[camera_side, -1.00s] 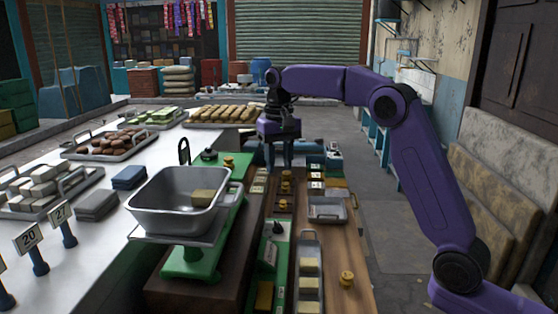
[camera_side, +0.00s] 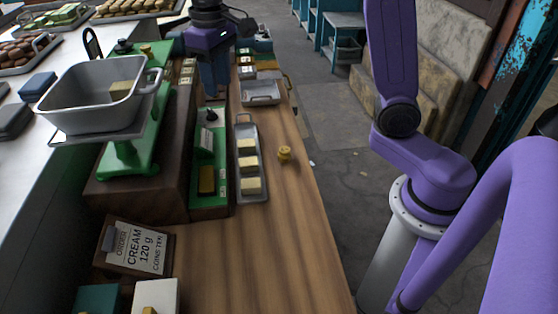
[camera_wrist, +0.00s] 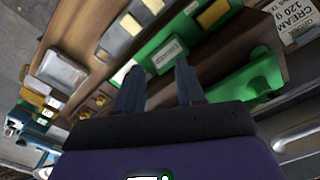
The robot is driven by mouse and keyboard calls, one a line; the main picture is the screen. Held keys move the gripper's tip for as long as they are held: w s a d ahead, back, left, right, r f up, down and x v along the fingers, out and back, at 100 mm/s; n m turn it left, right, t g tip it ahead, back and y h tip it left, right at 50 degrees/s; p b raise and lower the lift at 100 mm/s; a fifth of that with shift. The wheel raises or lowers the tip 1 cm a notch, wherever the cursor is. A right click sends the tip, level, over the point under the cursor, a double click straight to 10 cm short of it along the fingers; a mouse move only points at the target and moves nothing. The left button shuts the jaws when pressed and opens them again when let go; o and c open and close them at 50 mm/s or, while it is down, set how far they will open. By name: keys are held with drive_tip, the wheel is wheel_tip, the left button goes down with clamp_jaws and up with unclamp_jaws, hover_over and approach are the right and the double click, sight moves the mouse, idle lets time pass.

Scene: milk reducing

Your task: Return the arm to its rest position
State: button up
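My gripper (camera_side: 215,90) hangs with its fingers pointing down above the far part of the wooden counter, right of the green scale. In the wrist view its two dark fingers (camera_wrist: 160,78) stand apart with nothing between them, so it is open and empty. My purple arm rises at the right of the side view; the link joining it to the gripper is outside the frame.
A metal pan (camera_side: 88,98) with a yellowish block sits on the green scale (camera_side: 125,155). A narrow tray (camera_side: 240,192) holds pale blocks. An empty metal tray (camera_side: 262,95), a brass weight (camera_side: 285,153) and an order card (camera_side: 138,246) are on the counter. Its front right is bare.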

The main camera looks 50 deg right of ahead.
drive_tip(key=s+d+f+n, duration=0.2)
drive_tip(key=s+f+n, duration=0.1)
drive_tip(key=s, duration=0.6)
drive_tip(key=s+d+f+n, duration=0.2)
drive_tip(key=s+f+n, duration=0.1)
drive_tip(key=s, duration=0.6)
drive_tip(key=s+d+f+n, duration=0.2)
drive_tip(key=s+f+n, duration=0.1)
drive_tip(key=s, duration=0.7)
drive_tip(key=shift+d+n, duration=0.4)
drive_tip(key=shift+n, duration=0.1)
